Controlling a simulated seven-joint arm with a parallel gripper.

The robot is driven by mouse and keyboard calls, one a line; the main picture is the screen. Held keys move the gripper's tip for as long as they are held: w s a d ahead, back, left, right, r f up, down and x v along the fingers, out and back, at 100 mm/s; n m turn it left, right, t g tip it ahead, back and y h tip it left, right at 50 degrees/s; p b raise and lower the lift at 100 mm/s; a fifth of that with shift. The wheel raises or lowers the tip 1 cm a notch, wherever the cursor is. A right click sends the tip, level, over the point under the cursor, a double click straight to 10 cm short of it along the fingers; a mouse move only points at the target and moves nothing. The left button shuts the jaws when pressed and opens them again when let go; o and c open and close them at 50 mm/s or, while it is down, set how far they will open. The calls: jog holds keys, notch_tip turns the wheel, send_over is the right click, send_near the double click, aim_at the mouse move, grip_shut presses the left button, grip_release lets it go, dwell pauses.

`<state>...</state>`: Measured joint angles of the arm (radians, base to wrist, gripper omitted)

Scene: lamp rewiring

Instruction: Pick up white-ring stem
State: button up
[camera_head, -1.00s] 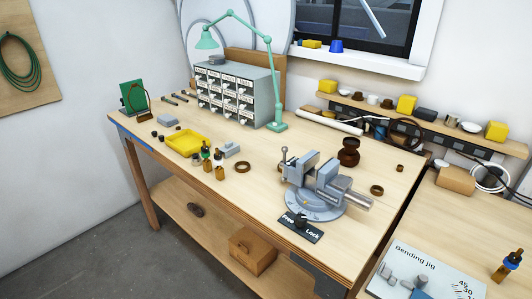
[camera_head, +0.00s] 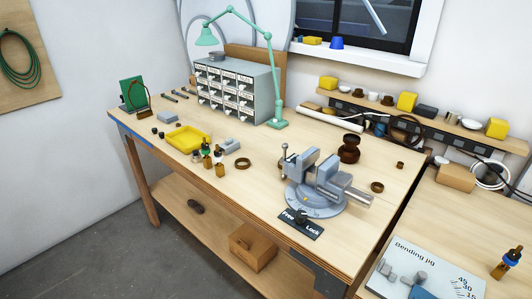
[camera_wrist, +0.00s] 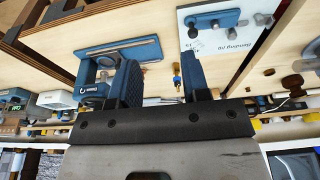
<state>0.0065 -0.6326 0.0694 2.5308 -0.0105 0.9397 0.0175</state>
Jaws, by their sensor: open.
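Several small brass stems (camera_head: 220,169) with dark or coloured tops stand close together beside the yellow tray (camera_head: 187,138) on the main bench. One top looks green; the rings are too small for me to tell which is white.
A grey vise (camera_head: 318,185) stands at the main bench's front, with a Free/Lock plate before it. A drawer cabinet (camera_head: 238,90) and green lamp (camera_head: 269,70) stand behind. The bending jig board (camera_head: 425,275) lies on the right bench. A dark ring (camera_head: 243,163) lies near the stems.

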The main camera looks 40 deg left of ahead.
jog(key=w+a+r+n+t+y, duration=0.2)
jog(key=w+a+r+n+t, duration=0.15)
jog(key=w+a, duration=1.4)
jog(key=w+a+n+t+y, duration=0.15)
jog(key=w+a, duration=0.35)
jog(key=a, duration=0.7)
jog(key=w+a+n+t+y, duration=0.1)
jog(key=w+a+y, duration=0.2)
jog(key=w+a, duration=0.55)
jog(key=s+a+f+n+y, duration=0.1)
jog(key=s+a+y, duration=0.15)
jog(key=a, duration=1.25)
jog(key=s+a+f+n+y, duration=0.15)
jog(key=s+a, duration=0.25)
jog(key=a, duration=1.1)
jog(key=s+a+f+n+g+y, duration=0.1)
jog(key=s+a+f+n, duration=0.1)
jog(key=s+a, duration=0.3)
jog(key=s+a+f+n+g+y, duration=0.2)
jog(key=s+a+f, duration=0.3)
jog(key=s, duration=0.3)
jog(key=shift+s+a+f+n, duration=0.2)
jog(key=shift+f+n, duration=0.1)
jog(key=shift+n, duration=0.35)
